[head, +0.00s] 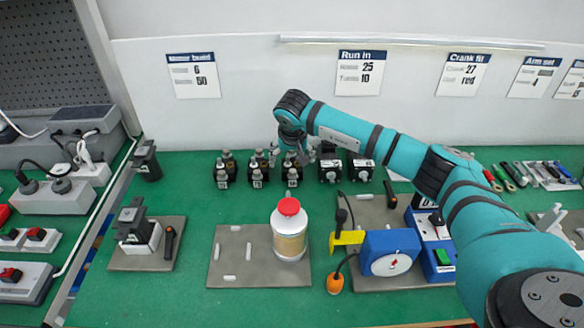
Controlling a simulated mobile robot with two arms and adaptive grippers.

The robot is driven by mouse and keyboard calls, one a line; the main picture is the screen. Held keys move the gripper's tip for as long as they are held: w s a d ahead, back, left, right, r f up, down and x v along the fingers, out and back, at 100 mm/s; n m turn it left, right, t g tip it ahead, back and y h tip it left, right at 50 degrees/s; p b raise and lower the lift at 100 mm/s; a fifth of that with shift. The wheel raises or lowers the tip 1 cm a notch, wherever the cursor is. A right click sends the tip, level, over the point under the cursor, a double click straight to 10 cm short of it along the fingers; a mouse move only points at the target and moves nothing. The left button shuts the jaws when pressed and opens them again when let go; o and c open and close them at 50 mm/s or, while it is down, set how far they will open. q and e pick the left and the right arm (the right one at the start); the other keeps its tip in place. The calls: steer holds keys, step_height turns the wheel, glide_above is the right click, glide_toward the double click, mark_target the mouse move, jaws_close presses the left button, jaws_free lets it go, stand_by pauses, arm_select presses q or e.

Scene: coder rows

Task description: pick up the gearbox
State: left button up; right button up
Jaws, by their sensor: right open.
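A row of small black units stands at the back of the green bench. Several have metal cylinders on top and white labels, such as the left unit (225,170) and the one under my gripper (292,171). To their right stand two black boxes with white round faces, one at the left (330,172) and one at the right (362,170). I cannot tell for sure which is the gearbox. My right gripper (292,154) is open, pointing down over the labelled units, its fingers partly merging with their tops. Whether it touches them is unclear. My left gripper is out of view.
A white jar with a red lid (289,230) stands on a grey mat (228,270) in front. A blue winder (390,252) sits right of it, under my arm's reach. A black device (137,228) is at left.

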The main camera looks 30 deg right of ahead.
mark_target(292, 163)
steer(key=shift+x, duration=1.55)
steer(key=shift+r, duration=0.1)
steer(key=c, duration=1.3)
